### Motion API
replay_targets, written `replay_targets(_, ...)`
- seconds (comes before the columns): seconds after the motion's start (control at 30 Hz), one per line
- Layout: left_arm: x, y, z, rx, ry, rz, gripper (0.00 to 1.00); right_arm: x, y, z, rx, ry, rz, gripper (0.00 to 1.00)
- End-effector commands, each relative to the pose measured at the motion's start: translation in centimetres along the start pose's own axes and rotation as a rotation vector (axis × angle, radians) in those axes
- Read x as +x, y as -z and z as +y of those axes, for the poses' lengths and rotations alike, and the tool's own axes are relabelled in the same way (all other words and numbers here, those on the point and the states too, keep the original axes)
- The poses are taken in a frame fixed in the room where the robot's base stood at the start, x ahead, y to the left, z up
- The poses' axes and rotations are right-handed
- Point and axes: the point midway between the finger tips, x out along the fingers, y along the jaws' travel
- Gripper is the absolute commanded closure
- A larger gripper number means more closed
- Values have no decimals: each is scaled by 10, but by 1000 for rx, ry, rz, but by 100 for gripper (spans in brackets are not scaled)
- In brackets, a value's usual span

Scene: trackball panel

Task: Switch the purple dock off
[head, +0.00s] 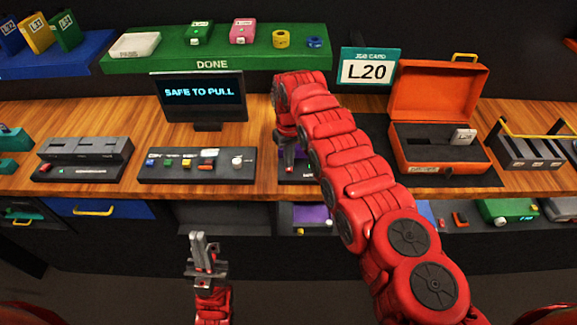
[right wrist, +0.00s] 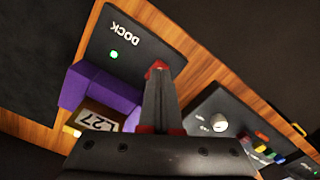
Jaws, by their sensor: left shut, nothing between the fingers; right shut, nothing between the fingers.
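The purple dock (right wrist: 88,88) shows in the right wrist view on a dark plate marked DOCK (right wrist: 135,45), with a lit green light (right wrist: 113,54). A block labelled L27 (right wrist: 100,117) sits in it. A small red piece (right wrist: 157,65), perhaps the dock's switch, shows right at the tips of my right gripper (right wrist: 158,76). I cannot tell whether they touch. In the head view my right gripper (head: 289,158) is shut and points down over the dock, which my arm mostly hides. My left gripper (head: 201,240) is shut and empty in front of the bench.
A monitor (head: 204,97) reads SAFE TO PULL. Left of the dock is a panel (head: 190,174) with coloured buttons and a white trackball (head: 237,160). An open orange case (head: 437,110) stands on the right. A green DONE tray (head: 270,55) lies behind.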

Motion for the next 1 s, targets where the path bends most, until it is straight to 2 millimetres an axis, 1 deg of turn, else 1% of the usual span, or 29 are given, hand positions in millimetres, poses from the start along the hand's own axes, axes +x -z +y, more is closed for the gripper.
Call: replay_targets(1.0, -14, -2, 1, 0, 0, 0, 100, 16, 0, 0, 0, 0, 0, 100)
